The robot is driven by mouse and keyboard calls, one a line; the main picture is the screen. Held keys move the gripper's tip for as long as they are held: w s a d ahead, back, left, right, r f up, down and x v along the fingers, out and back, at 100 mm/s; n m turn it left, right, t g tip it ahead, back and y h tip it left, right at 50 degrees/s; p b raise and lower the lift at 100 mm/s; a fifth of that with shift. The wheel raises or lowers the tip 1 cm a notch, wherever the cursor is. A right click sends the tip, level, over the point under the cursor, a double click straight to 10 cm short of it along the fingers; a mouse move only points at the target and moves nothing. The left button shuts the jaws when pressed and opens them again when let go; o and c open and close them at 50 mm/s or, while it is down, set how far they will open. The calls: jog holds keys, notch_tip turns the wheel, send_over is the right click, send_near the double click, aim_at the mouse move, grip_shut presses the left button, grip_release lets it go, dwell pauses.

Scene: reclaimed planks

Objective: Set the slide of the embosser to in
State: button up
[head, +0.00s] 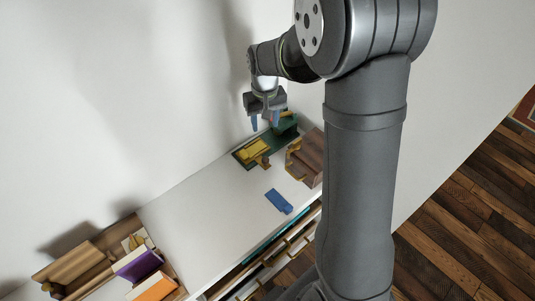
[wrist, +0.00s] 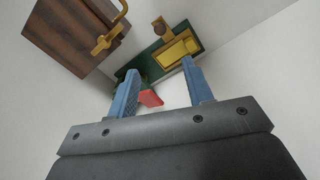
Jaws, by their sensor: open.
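The green device with yellow parts, which looks like the embosser (head: 244,156), lies on the white surface at the back. In the wrist view its green base (wrist: 190,28) carries a yellow block in a frame (wrist: 177,50) and a yellow knobbed piece (wrist: 160,25). A red piece (wrist: 150,98) shows near its other end. I cannot tell which piece is the slide or how it is set. My gripper (head: 265,120) is open above the device, its blue fingers pointing down, apparently empty. In the wrist view the gripper (wrist: 160,66) partly hides the green base.
A wooden box with a yellow handle (head: 312,157) stands right beside the device; the box also shows in the wrist view (wrist: 68,35). A blue item (head: 279,201) lies in front. Wooden, purple and orange items (head: 138,265) stand at lower left. The surface between is clear.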

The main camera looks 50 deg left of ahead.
aim_at(266, 159)
notch_tip(266, 159, down, 18)
jog(key=shift+r, duration=0.2)
dwell(0.4)
jog(key=shift+w, duration=0.15)
grip_shut()
